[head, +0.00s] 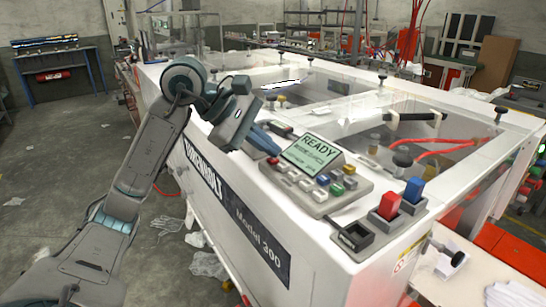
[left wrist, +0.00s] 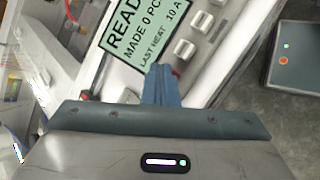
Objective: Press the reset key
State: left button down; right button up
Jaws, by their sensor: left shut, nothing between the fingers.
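The key panel (head: 330,207) sits on the corner of a white machine, with a lit green screen (head: 312,153) reading READY. Several small white and coloured keys (head: 322,180) lie below and beside the screen; I cannot read which is the reset key. In the left wrist view the screen (left wrist: 146,30) also shows "MADE 0" and "LAST HEAT", with pale keys (left wrist: 184,50) beside it. My left gripper (head: 274,150) is shut and empty, its blue fingers just left of the screen; its fingertips (left wrist: 160,70) point at the panel. My right gripper is out of view.
A red button (head: 389,205) and a blue button (head: 413,190) stand right of the panel. A black-framed socket (head: 352,237) is at the machine's front corner. Clear covers and a black handle (head: 415,116) lie behind. Crumpled film (head: 208,265) lies on the floor.

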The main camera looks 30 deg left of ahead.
pick_arm(q)
jog(key=shift+r+p, duration=0.8)
jog(key=shift+r, duration=0.05)
jog(key=shift+r, duration=0.1)
jog(key=shift+r+p, duration=0.3)
jog(key=shift+p, duration=0.05)
notch_tip(320, 180, up, 4)
jog(key=p, duration=0.3)
jog(key=shift+r+p, duration=0.1)
jog(key=shift+p, duration=0.2)
